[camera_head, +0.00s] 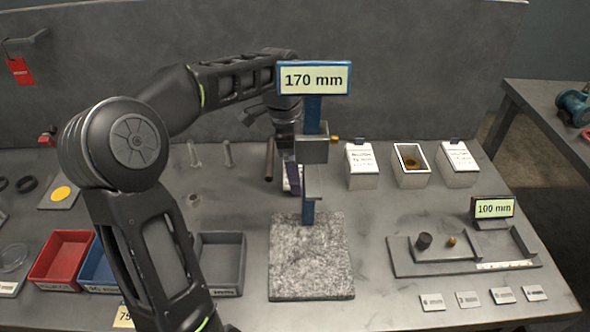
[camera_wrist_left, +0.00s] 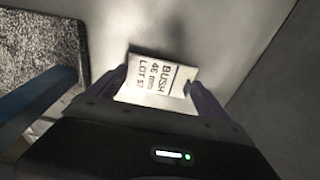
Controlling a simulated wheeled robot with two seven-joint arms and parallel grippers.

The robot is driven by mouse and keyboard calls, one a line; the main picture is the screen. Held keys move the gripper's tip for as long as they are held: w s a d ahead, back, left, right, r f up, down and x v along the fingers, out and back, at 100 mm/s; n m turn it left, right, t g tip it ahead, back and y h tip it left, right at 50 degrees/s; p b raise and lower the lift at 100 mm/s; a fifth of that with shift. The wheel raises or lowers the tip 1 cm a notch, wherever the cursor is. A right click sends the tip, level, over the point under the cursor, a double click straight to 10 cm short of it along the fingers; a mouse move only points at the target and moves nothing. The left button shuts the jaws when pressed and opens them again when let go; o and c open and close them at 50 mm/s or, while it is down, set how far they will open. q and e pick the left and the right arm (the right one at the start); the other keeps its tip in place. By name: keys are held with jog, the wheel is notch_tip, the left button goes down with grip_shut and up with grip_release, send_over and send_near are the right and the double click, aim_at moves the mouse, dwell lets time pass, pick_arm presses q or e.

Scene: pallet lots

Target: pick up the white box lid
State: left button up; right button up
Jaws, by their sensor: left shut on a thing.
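My left gripper (camera_head: 291,168) is behind the blue post of the height gauge, which partly hides it in the head view. In the left wrist view, the fingers of my left gripper (camera_wrist_left: 158,92) are shut on the white box lid (camera_wrist_left: 160,78), one at each side. The lid bears the print "BUSH 46 mm LOT 57". In the head view only a sliver of white shows at the fingers. An open white box (camera_head: 411,179) with a brass-coloured piece inside stands at the back right. My right gripper is not in view.
The height gauge reads 170 mm (camera_head: 315,78) and stands on a speckled stone block (camera_head: 311,262) close to my left gripper. Closed white boxes (camera_head: 361,166) (camera_head: 459,164) flank the open one. A grey fixture (camera_head: 460,262) lies at right. Red (camera_head: 62,262) and grey bins (camera_head: 221,262) stand at left.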

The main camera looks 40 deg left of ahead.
pick_arm(q)
notch_tip(320, 180, up, 6)
jog(key=shift+r+p, duration=0.2)
jog(key=shift+p, duration=0.3)
notch_tip(320, 180, up, 3)
jog(key=shift+p, duration=1)
